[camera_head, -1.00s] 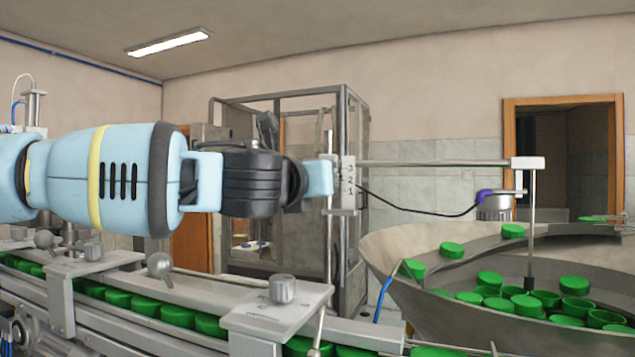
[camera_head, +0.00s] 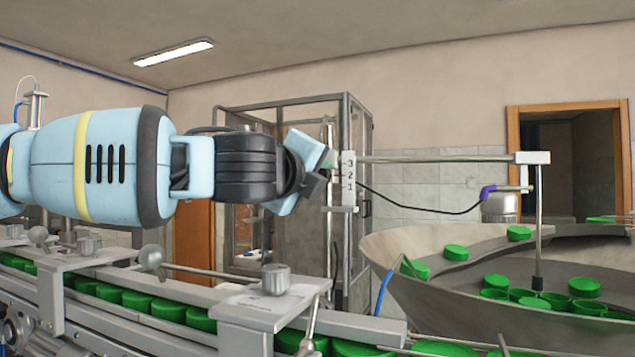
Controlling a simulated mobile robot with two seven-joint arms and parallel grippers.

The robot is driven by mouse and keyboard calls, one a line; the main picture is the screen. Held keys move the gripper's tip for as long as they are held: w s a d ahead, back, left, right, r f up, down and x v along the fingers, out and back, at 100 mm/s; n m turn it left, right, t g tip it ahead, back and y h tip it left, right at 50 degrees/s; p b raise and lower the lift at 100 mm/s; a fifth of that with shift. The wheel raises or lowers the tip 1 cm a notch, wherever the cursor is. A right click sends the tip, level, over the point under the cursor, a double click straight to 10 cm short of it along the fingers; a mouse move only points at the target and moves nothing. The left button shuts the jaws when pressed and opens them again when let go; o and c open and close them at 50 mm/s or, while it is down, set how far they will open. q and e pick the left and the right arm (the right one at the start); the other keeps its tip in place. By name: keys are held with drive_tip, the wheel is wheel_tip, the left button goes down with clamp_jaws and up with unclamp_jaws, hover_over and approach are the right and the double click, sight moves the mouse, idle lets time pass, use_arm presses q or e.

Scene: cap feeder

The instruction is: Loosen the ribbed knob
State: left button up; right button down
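My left gripper (camera_head: 318,170) reaches in from the left, its light blue fingers tilted, beside the white scale plate (camera_head: 348,183) marked 3, 2, 1 on the upright post. A dark piece shows between the fingers. I cannot tell whether it is a finger pad or the ribbed knob, and no knob is clearly visible at the post; the fingers cover that spot. Whether they grip anything is unclear. A grey upright knob (camera_head: 275,279) sits on the conveyor bracket, well below the gripper. My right gripper is not in view.
A horizontal rod (camera_head: 440,160) runs from the post to a vertical rod over the metal feeder bowl (camera_head: 400,250), which holds green caps. The conveyor (camera_head: 190,345) with green caps lies below my arm. A framed glass cabinet (camera_head: 290,110) stands behind.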

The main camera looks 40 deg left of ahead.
use_arm(q)
drive_tip(key=shift+r+n+b, duration=0.1)
drive_tip(key=shift+n+b, duration=3.8)
drive_tip(key=shift+n, duration=5.7)
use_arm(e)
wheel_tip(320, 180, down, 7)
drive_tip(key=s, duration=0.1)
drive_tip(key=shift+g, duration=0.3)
use_arm(q)
drive_tip(key=o, duration=1)
drive_tip(key=shift+b+v, duration=0.45)
drive_tip(key=shift+v, duration=3.5)
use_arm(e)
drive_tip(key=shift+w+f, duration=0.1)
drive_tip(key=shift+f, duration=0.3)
